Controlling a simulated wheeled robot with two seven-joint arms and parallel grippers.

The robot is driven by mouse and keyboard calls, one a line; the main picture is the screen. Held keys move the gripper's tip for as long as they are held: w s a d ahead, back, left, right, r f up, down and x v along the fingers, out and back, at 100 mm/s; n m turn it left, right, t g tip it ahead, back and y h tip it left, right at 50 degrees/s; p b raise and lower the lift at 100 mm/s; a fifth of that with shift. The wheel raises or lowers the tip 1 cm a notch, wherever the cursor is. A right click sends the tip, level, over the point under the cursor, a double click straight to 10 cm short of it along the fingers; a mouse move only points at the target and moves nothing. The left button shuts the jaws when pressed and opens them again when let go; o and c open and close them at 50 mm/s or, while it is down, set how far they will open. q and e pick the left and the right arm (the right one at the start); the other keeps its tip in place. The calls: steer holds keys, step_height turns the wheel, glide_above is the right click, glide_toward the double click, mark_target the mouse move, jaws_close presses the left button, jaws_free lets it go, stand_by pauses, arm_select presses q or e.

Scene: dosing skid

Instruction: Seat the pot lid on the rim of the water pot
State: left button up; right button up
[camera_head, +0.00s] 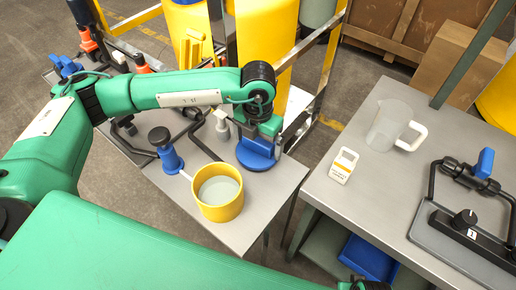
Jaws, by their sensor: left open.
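The water pot (209,208) is a yellow, open-topped cylinder with pale liquid inside, upright near the front edge of the left bench. A blue disc-like piece, which looks like the pot lid (252,160), lies on the bench behind and right of the pot, apart from it. My left gripper (262,138) points down directly over this blue piece and is open. The gripper covers the upper part of the piece, so I cannot tell whether the fingers touch it.
A blue-and-black valve post (167,154) stands just left of the pot, and a small white bottle (222,121) behind it.

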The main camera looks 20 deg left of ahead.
arm_select(q)
steer(key=c, duration=0.9)
arm_select(e)
steer(key=shift+w+r, duration=0.15)
arm_select(q)
steer(key=shift+r, duration=0.1)
steer(key=shift+c, duration=0.2)
